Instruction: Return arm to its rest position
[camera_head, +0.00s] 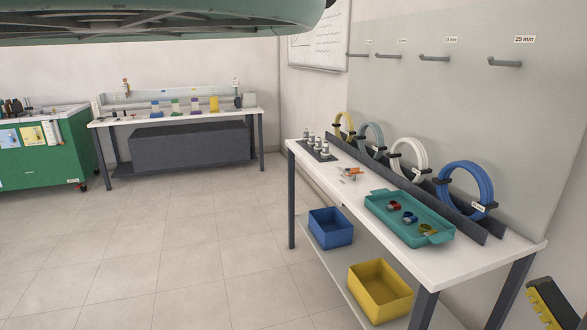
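A long white workbench (455,258) stands on the right. On it a teal tray (384,217) holds several small clamps with red, blue and yellow parts. Coils of hose in yellow (343,121), grey-blue (371,137), white (396,163) and blue (470,167) stand upright in a dark rack (450,214). An orange-handled tool (349,171) lies on the bench beside several small metal fittings (321,146).
A blue bin (331,228) and a yellow bin (380,291) sit on the lower shelf. Wall hooks (434,58) above the bench are empty. A second bench (180,117) and a green cabinet (45,160) stand at the back left. A large teal shape crosses the top. The floor is clear.

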